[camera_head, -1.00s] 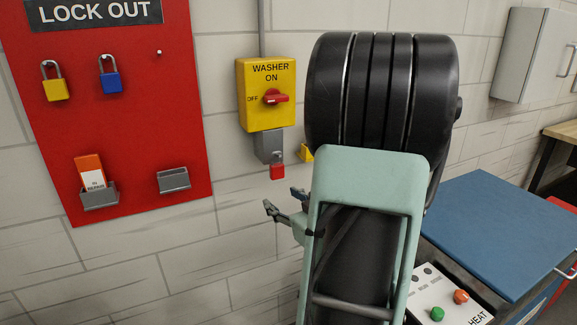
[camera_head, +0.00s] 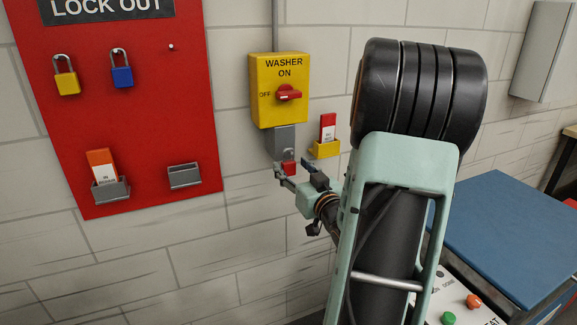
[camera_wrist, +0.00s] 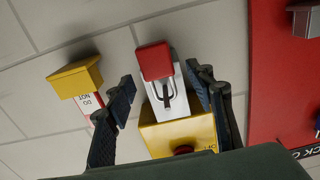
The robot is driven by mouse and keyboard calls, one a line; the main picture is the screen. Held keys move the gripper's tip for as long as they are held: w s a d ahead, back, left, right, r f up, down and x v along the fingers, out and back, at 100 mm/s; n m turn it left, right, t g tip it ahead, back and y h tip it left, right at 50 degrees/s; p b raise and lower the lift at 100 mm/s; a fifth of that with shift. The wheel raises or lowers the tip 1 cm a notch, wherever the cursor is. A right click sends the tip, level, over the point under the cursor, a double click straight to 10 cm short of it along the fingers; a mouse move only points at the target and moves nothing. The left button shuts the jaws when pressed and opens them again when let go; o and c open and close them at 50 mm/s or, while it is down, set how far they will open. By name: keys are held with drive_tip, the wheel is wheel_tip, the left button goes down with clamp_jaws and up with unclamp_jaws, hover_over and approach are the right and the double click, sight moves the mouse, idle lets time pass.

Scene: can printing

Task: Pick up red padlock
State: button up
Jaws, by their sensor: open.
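The red padlock (camera_head: 289,168) hangs by its shackle from the grey tab (camera_head: 282,139) under the yellow washer switch box (camera_head: 265,92). In the wrist view the padlock (camera_wrist: 155,61) lies between the two fingers, nearer the far ends, with its shackle on the tab. My gripper (camera_head: 296,174) is open, with its fingertips at the padlock in the head view; part of the padlock's lower edge is close to the fingers. In the wrist view my gripper (camera_wrist: 160,92) has a dark finger on each side of the padlock, with visible gaps and no clear contact.
A yellow holder (camera_head: 326,149) with a red-and-white tag sits on the wall just right of the padlock. The red lockout board (camera_head: 150,130) at left carries a yellow padlock (camera_head: 67,82), a blue padlock (camera_head: 122,77) and a tag holder (camera_head: 185,177). A blue-topped cabinet (camera_head: 500,230) stands right.

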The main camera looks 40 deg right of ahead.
sight(288, 161)
drive_tip(key=shift+x, duration=1.2)
drive_tip(key=c, duration=1.3)
drive_tip(key=shift+r, duration=0.15)
